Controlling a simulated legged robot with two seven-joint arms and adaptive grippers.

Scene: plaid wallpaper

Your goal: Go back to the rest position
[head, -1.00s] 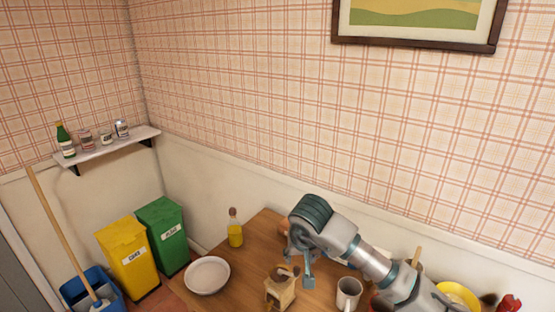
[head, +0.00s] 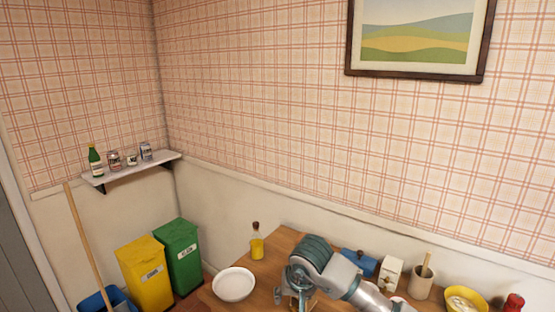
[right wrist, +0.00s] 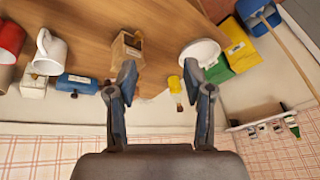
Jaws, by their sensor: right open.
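My right gripper (head: 292,298) is low in the head view, over the wooden table (head: 270,266), with its arm coming in from the lower right. In the right wrist view, the right gripper (right wrist: 160,78) has its two fingers wide apart with nothing between them. A brown wooden holder (right wrist: 127,50) lies beyond the left fingertip, and a white bowl (right wrist: 203,52) lies beyond the right one. The bowl also shows in the head view (head: 233,285). My left gripper is in neither view.
A yellow bottle (head: 257,243), blue object (head: 359,262), white box (head: 390,272), utensil pot (head: 420,283) and yellow bowl (head: 463,300) stand along the table's back. The wrist view shows a white mug (right wrist: 48,53). Yellow (head: 146,273) and green (head: 181,255) bins stand left of the table.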

